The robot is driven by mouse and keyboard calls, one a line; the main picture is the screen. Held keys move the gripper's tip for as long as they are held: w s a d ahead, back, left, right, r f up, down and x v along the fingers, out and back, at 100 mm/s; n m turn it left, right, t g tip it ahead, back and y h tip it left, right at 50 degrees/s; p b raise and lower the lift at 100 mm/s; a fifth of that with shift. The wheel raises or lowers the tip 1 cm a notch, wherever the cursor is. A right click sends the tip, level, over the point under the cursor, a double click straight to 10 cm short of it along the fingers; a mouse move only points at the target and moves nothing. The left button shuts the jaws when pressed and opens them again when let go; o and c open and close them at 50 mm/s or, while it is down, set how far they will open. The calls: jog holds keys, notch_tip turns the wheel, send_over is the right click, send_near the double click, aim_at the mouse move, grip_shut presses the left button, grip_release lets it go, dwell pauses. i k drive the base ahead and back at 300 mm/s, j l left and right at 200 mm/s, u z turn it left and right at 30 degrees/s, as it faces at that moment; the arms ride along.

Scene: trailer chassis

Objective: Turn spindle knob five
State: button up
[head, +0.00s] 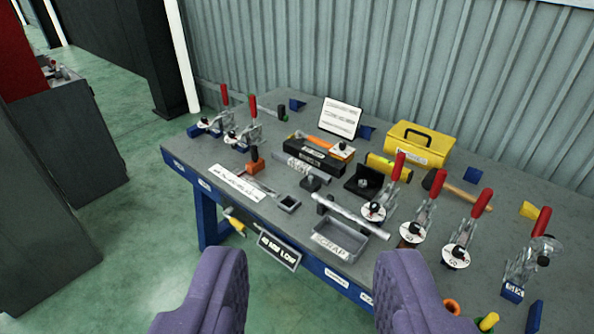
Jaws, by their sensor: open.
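Several toggle clamps with red handles stand on the grey workbench. Three at right of centre carry round white discs with dark knobs: a first disc (373,212), a second disc (412,232) and a third disc (456,257). Another clamp (522,268) with a blue label stands at the far right. Two more clamps, a left one (208,124) and its neighbour (243,136), stand at the back left. The disc marks are too small to tell which is five. My gripper (309,256) is open and empty, its purple fingers apart in front of the bench, touching nothing.
The bench (190,165) has a blue front edge with a hanging sign (279,251). On it are a grey scrap tray (338,238), a yellow toolbox (418,146), a wooden-handled hammer (458,190) and a white text board (340,118). Green floor (130,240) lies open at left.

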aim_at(458, 251)
jog(key=i+l+z, duration=0.15)
jog(key=i+l, duration=0.8)
